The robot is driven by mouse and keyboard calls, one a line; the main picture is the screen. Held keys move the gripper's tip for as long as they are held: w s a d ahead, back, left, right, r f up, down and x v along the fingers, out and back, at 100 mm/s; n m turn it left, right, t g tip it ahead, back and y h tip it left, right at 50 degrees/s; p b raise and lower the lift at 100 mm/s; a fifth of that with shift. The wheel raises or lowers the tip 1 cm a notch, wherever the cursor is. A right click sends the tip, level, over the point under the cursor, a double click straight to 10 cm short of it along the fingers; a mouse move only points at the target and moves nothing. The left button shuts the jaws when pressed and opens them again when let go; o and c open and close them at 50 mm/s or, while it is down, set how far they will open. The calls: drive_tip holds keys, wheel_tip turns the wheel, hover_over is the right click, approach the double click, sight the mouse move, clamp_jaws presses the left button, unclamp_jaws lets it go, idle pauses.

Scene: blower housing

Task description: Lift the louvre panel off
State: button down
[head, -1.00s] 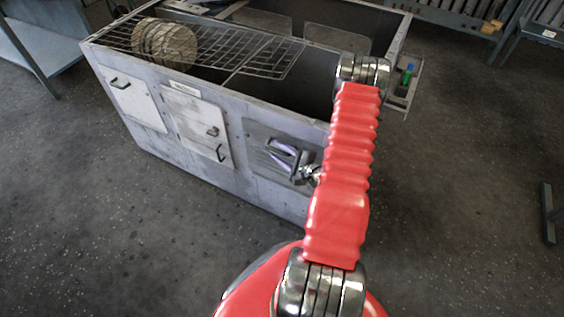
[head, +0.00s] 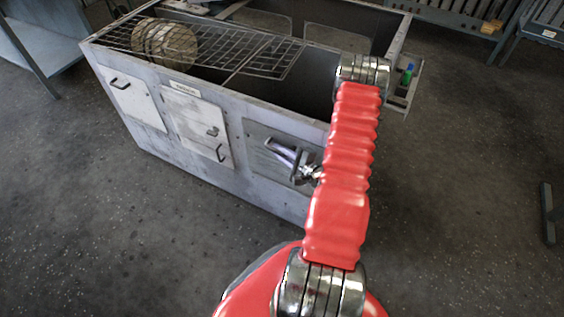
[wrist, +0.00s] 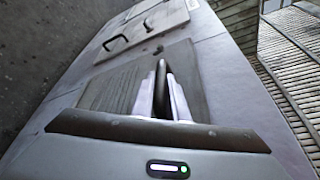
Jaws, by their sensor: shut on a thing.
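The louvre panel (head: 258,136) is a grey plate on the near side wall of the housing (head: 180,152), at its right end. In the wrist view the slats of the louvre panel (wrist: 116,88) show left of my fingers. My gripper (head: 275,149) is at this panel, partly behind my red arm in the head view. In the wrist view my gripper's (wrist: 163,80) two pale fingers are shut on a dark, narrow handle of the panel. I cannot tell whether the panel stands clear of the wall.
Two other panels with handles, one at the left (head: 130,97) and one in the middle (head: 198,122), sit on the same wall. A wire rack (head: 232,52) with a round ribbed filter (head: 170,42) lies across the open top. The floor in front is clear.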

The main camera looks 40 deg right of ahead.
drive_tip(key=shift+s+a, duration=0.1)
drive_tip(key=shift+s, duration=0.05)
idle(0.3)
drive_tip(key=s+r, duration=0.8)
drive_tip(key=s, duration=0.5)
drive_tip(key=shift+s, duration=0.4)
drive_tip(key=s+a, duration=0.2)
drive_tip(key=a, duration=0.5)
drive_tip(key=shift+s+a, duration=0.15)
drive_tip(key=shift+s, duration=0.15)
idle(0.8)
